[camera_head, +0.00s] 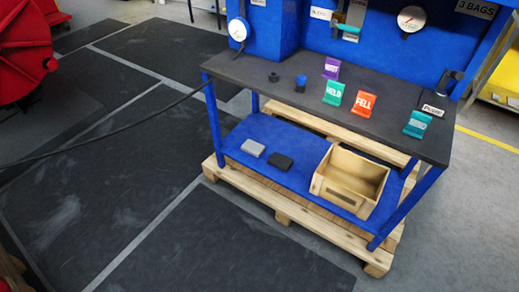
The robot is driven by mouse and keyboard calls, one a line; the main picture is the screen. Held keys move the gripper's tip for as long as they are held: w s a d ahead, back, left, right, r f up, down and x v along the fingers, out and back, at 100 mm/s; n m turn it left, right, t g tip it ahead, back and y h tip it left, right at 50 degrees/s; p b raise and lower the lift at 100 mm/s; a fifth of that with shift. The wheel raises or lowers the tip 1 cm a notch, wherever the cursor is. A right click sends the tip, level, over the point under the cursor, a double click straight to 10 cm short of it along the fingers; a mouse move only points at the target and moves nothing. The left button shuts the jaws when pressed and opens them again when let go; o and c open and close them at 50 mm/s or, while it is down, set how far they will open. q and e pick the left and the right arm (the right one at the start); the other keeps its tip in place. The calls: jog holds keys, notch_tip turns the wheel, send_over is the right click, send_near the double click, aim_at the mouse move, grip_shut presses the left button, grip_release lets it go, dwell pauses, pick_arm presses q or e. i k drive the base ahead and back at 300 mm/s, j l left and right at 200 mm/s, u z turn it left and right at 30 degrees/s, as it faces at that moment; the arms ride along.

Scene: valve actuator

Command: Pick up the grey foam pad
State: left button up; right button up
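The grey foam pad (253,148) is a small light-grey block. It lies flat on the blue lower shelf (240,167) of the workbench, near the shelf's left end. A similar dark, nearly black pad (280,161) lies just to its right with a small gap between them. Neither of my grippers shows in the head view, and nothing touches the grey pad.
An open wooden box (349,182) stands on the shelf's right part. The dark bench top (270,89) overhangs the shelf and bears several coloured tags, including an orange one (364,104). A wooden pallet (250,197) lies underneath. A dark cable (110,141) runs in from the left. Floor in front is clear.

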aim_at(255, 149)
jog(key=i+j+z, duration=0.15)
jog(key=z, duration=0.3)
jog(key=i+j+z, duration=0.1)
jog(key=j+z, duration=0.3)
jog(key=i+j+z, duration=0.1)
jog(key=j+z, duration=0.35)
jog(key=l, duration=0.1)
